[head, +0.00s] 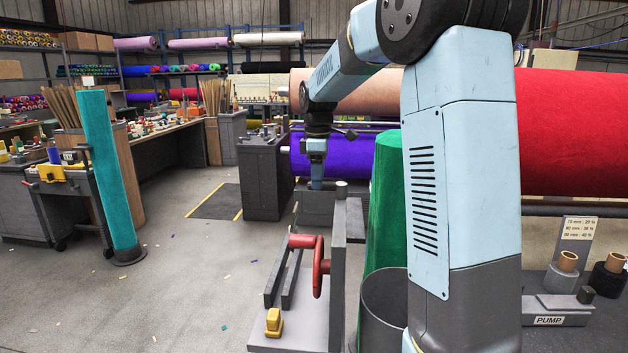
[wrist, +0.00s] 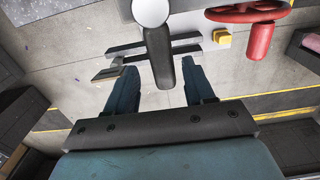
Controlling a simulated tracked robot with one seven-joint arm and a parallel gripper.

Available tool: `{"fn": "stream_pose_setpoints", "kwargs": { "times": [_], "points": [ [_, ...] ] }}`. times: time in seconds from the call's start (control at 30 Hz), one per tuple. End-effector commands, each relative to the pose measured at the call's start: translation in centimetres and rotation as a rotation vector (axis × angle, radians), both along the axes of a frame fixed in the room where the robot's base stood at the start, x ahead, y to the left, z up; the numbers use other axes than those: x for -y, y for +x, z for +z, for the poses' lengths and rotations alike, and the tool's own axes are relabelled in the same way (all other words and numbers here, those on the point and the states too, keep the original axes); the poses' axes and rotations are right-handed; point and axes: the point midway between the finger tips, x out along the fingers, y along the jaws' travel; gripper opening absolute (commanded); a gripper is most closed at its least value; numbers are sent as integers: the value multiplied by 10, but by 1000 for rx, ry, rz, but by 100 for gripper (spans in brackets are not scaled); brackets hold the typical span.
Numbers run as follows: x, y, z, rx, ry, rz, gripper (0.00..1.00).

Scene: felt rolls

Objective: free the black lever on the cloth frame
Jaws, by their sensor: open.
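The black lever (wrist: 163,62) shows in the wrist view, hanging down the picture from a pale round cap (wrist: 150,11). Its free end lies between the two fingers of my gripper (wrist: 160,74), with a gap on each side. The jaws are open and hold nothing. In the head view my gripper (head: 317,184) is just left of the capped top of the cloth frame's grey upright (head: 339,235). I cannot make out the lever clearly there. The frame carries a red crank (head: 319,268), also in the wrist view (wrist: 262,40).
A yellow block (head: 273,321) sits on the frame's base by two dark rails. A green cloth roll (head: 384,220) and a grey bin (head: 383,305) stand right of the frame. A purple roll (head: 350,158) is behind. Open floor (head: 190,270) lies to the left.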

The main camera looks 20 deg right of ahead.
Motion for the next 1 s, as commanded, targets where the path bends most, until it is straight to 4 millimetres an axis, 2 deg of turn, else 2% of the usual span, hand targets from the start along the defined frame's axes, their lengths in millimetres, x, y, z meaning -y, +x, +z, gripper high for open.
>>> {"fn": "stream_pose_setpoints", "kwargs": {
  "times": [0.13, 0.43, 1.0],
  "points": [
    [0, 0, -8, 0, 0, 0, 53],
    [0, 0, -9, 1, 0, 0, 53],
    [0, 1, -8, 4, -1, 1, 0]
  ]
}}
